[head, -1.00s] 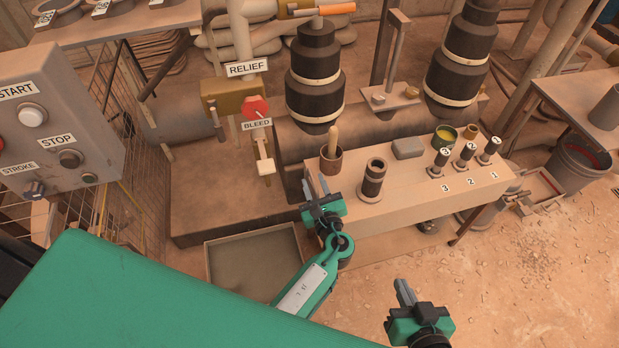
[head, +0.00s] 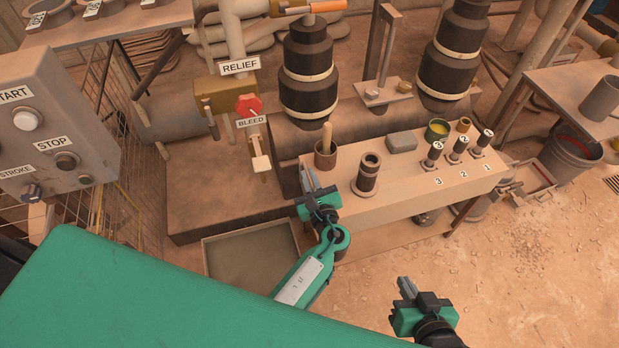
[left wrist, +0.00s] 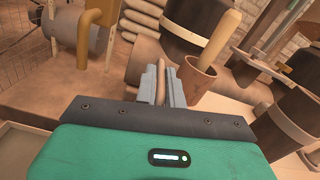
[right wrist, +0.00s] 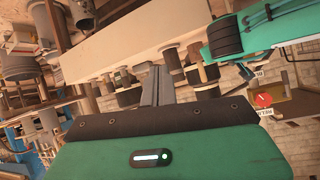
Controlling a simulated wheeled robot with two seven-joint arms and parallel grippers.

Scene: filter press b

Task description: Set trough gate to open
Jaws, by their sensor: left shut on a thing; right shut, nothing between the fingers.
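My left gripper (head: 311,186) is at the left end of the pale bench, just in front of the brown cup. In the left wrist view its fingers (left wrist: 161,86) are shut on a thin brown upright bar (left wrist: 161,72), like a handle. In the head view the gripper hides this bar, and I cannot tell whether it belongs to the trough gate. A shallow square trough (head: 207,262) lies on the floor to the left of my left forearm. My right gripper (head: 405,289) is shut and empty over the floor; its fingers also show in the right wrist view (right wrist: 152,86).
The bench (head: 400,196) carries a brown cup (head: 325,160) with a wooden handle, a dark cylinder, a grey block and levers numbered 1 to 3. The RELIEF and BLEED valve (head: 249,105) stands behind left. A button panel (head: 60,130) is far left.

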